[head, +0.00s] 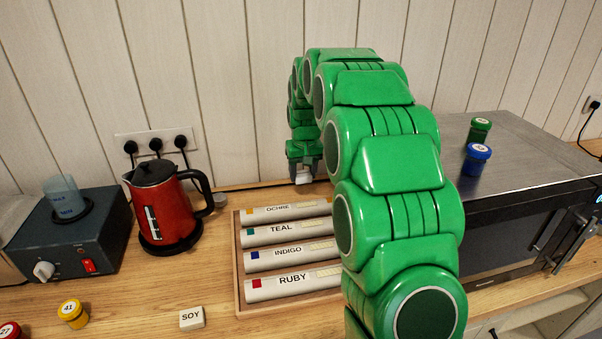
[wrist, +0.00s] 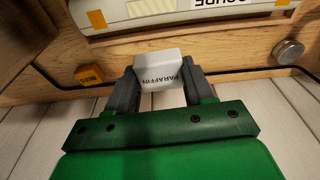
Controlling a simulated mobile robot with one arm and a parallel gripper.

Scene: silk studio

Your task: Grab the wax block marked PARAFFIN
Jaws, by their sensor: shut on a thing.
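The white wax block marked PARAFFIN (wrist: 159,69) sits between the two dark fingers of my gripper (wrist: 160,85) in the wrist view, its label upside down. The fingers are shut on its sides. Another white block, marked SOY (head: 192,317), lies on the front of the counter.
A wooden tray (head: 239,270) holds rolls labelled OCHRE, TEAL, INDIGO and RUBY. A red kettle (head: 172,208) and a dark heater box (head: 70,250) stand left. A microwave (head: 520,170) with two jars stands right. An orange block (wrist: 89,74) is near my gripper.

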